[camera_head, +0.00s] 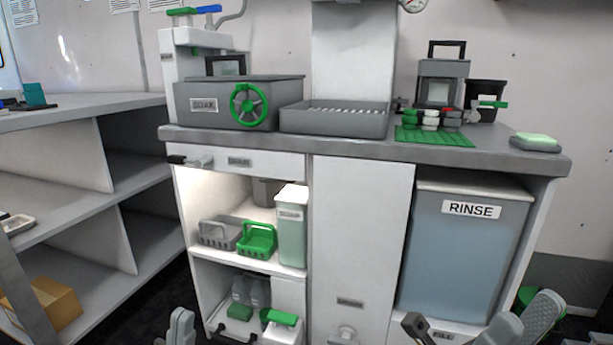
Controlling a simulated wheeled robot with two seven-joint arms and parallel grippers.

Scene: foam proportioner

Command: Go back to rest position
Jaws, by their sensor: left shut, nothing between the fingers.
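My right gripper (527,306) shows at the bottom right, in front of the rinse tank's lower right corner. Its two pale grey fingers stand apart and I see nothing between them. Only the finger ends of both grippers are in view; the rest is cut off by the bottom edge.
A cabinet with a grey worktop (300,142) stands ahead, bearing a soak tank (200,105), grey tray (335,120) and green mat (436,137). Below are a green basket (258,239) and the rinse tank (465,250). Open shelves (60,165) stand left, with a cardboard box (45,303).

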